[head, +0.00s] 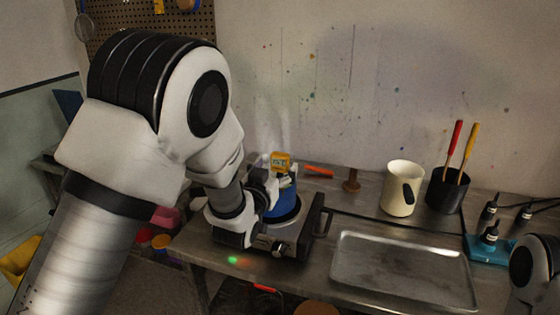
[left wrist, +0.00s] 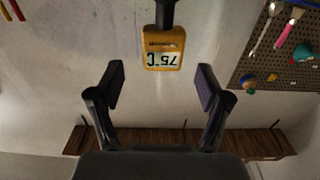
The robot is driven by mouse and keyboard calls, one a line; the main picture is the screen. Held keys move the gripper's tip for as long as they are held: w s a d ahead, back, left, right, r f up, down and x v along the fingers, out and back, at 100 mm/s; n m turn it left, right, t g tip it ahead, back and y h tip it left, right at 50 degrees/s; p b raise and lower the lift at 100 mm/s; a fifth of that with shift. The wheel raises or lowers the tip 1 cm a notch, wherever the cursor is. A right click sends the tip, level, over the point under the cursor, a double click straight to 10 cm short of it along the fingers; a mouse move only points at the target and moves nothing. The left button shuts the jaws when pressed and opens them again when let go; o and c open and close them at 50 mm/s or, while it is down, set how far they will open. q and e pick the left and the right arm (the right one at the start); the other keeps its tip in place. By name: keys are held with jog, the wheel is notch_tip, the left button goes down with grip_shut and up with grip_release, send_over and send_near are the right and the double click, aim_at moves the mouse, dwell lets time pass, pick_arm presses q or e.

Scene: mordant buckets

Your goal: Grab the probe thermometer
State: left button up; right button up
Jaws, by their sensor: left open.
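The probe thermometer (head: 281,160) has a yellow head and stands above the blue pot (head: 284,205) on the hot plate. In the left wrist view the thermometer (left wrist: 163,47) appears upside down, its display reading 75°C, with a dark part at the top edge. My left gripper (head: 272,183) is beside the pot, close to the thermometer. In the left wrist view the left gripper (left wrist: 160,88) is open and empty, its two fingers apart, with the yellow head centred just beyond the fingertips. The probe's lower part is hidden. My right gripper is not visible.
The hot plate (head: 296,240) stands on the metal bench. A metal tray (head: 400,268) lies right of it. Behind are a cream jug (head: 402,190), a black cup (head: 447,190) with red and yellow handles, and an orange stick (head: 319,171). A teal rack (head: 488,250) stands at right.

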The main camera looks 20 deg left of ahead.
aim_at(279, 163)
pick_arm(q)
jog(key=w, duration=0.1)
jog(key=w+p, duration=0.1)
jog(key=w, duration=0.1)
jog(key=w+f, duration=0.1)
jog(key=w, duration=0.1)
jog(key=shift+s+r, duration=0.15)
jog(key=shift+s, duration=0.15)
jog(key=shift+c, duration=1.4)
jog(key=c, duration=1)
jog(key=shift+o, duration=0.2)
